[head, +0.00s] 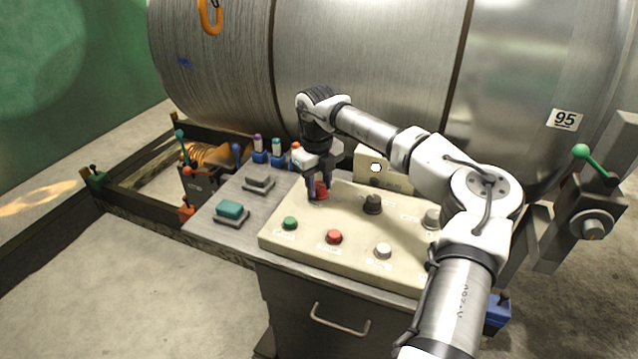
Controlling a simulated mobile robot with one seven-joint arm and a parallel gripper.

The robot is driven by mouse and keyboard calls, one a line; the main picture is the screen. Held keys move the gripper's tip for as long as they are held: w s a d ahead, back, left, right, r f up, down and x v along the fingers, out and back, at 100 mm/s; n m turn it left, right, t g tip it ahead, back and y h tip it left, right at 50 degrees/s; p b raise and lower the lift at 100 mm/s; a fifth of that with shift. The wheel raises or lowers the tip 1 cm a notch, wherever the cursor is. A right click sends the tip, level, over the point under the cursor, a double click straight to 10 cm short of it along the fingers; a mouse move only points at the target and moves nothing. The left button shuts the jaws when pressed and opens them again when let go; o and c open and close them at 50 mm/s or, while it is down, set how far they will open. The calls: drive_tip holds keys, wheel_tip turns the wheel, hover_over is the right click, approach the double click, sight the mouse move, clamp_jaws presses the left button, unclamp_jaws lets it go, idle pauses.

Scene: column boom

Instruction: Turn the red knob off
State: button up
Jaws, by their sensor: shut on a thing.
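The red knob (321,191) is at the back left of the cream control panel (300,252). My gripper (319,194) points down over it, with its fingers on either side of the knob, shut on it. The fingers hide part of the knob, and I cannot tell its pointer direction. A separate red push button (334,237) sits at the panel's front, apart from my gripper.
A dark knob (373,204) stands right of the red knob. A green button (290,223), a white button (383,250) and a grey knob (432,217) are also on the panel. A teal block (231,211) lies left. A large metal drum (370,70) rises behind.

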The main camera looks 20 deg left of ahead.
sight(321, 185)
drive_tip(key=n, duration=0.3)
drive_tip(key=shift+n, duration=0.4)
drive_tip(key=n, duration=0.4)
drive_tip(key=shift+w+n, duration=0.1)
drive_tip(key=shift+n, duration=0.2)
drive_tip(key=n, duration=0.4)
drive_tip(key=shift+n+y, duration=0.3)
drive_tip(key=shift+n, duration=2.1)
drive_tip(key=o, duration=1)
drive_tip(key=shift+c, duration=0.2)
wheel_tip(321, 185, up, 14)
drive_tip(key=b, duration=0.2)
drive_tip(key=shift+d, duration=0.25)
